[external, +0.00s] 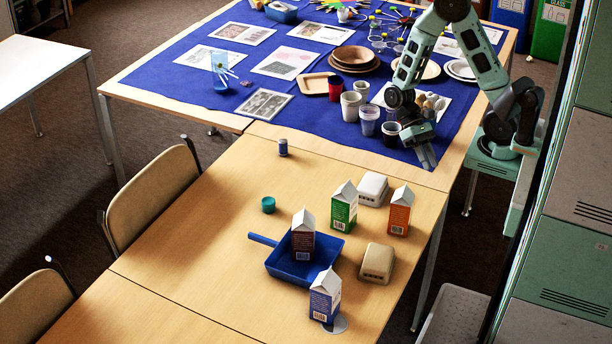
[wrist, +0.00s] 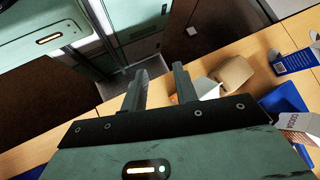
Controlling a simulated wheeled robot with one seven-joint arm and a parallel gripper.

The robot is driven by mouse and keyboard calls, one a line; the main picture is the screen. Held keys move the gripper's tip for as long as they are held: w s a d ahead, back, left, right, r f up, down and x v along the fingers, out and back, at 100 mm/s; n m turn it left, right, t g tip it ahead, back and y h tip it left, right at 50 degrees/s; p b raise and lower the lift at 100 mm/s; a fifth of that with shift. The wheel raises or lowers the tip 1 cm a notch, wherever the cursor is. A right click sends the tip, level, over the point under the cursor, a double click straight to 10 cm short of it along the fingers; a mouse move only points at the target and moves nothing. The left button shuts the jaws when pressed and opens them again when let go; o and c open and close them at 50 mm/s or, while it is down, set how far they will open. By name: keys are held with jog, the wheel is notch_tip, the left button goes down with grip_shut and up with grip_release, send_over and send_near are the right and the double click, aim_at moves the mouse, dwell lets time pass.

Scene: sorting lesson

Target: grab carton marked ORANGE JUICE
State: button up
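An orange carton (external: 398,214) with a white gable top stands upright on the wooden table near its right edge; its lettering is too small to read. In the wrist view, an orange sliver and white top (wrist: 208,88), apparently this carton, show behind a finger. A green carton (external: 343,210) stands to its left. A dark red-brown carton (external: 303,240) stands in a blue dustpan (external: 283,264). A blue carton (external: 325,300) stands nearest the camera. My gripper (external: 427,157) is open and empty, above the blue cloth's near edge, behind the orange carton. Its fingers (wrist: 160,78) are apart.
A teal cup (external: 268,205) and small dark blue jar (external: 283,147) stand to the left. Cups (external: 369,120) and wooden bowls (external: 354,58) crowd the blue cloth beside my arm. Green cabinets (external: 565,255) stand at right.

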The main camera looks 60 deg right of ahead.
aim_at(402, 195)
jog(key=w+d+f+m+t+y, duration=0.6)
jog(key=d+f+m+y, duration=0.1)
jog(key=m+y, duration=0.65)
jog(key=shift+m+h, duration=0.45)
jog(key=a+p, duration=0.1)
jog(key=a, duration=0.4)
jog(key=s+a+p, duration=0.1)
jog(key=a+p, duration=0.1)
jog(key=a, duration=0.4)
jog(key=s+a+p, duration=0.1)
jog(key=a, duration=0.5)
jog(key=shift+s+a+r+p, duration=0.1)
jog(key=shift+s+r+p, duration=0.1)
jog(key=shift+p, duration=0.15)
grip_shut()
